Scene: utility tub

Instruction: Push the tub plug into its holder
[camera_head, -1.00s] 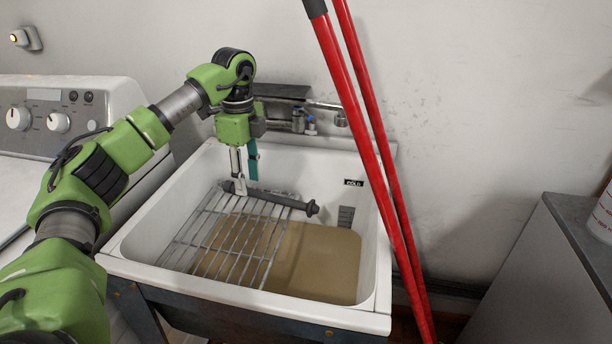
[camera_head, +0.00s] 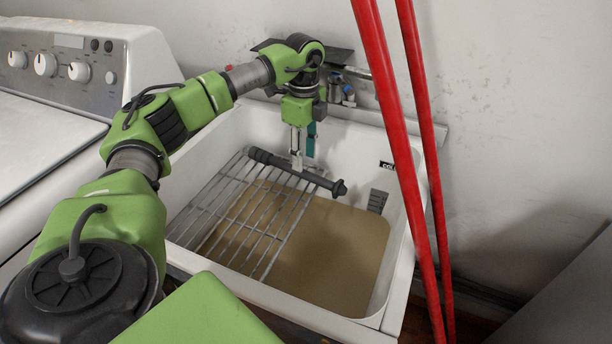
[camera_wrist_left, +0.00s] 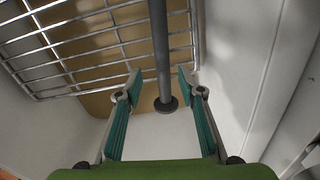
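The tub plug (camera_head: 318,179), a dark grey rod with a wider round end, lies slanting across the back of a wire rack (camera_head: 268,232) in the white tub. My left gripper (camera_head: 297,163) points down at the rod's middle, in front of the back wall. In the left wrist view, the rod (camera_wrist_left: 160,50) runs between the two teal fingers of my left gripper (camera_wrist_left: 159,84). The fingers are open, with a gap on each side of the rod. Its round end (camera_wrist_left: 165,105) also shows there. I cannot make out the holder for certain. My right gripper is out of view.
The tub (camera_head: 335,316) has brownish water or a stained floor. A tap (camera_head: 340,90) stands behind it. Two red poles (camera_head: 392,110) lean across its right side. A washing machine (camera_head: 80,68) stands at the left. A grey ribbed patch (camera_head: 377,201) is on the tub's right inside.

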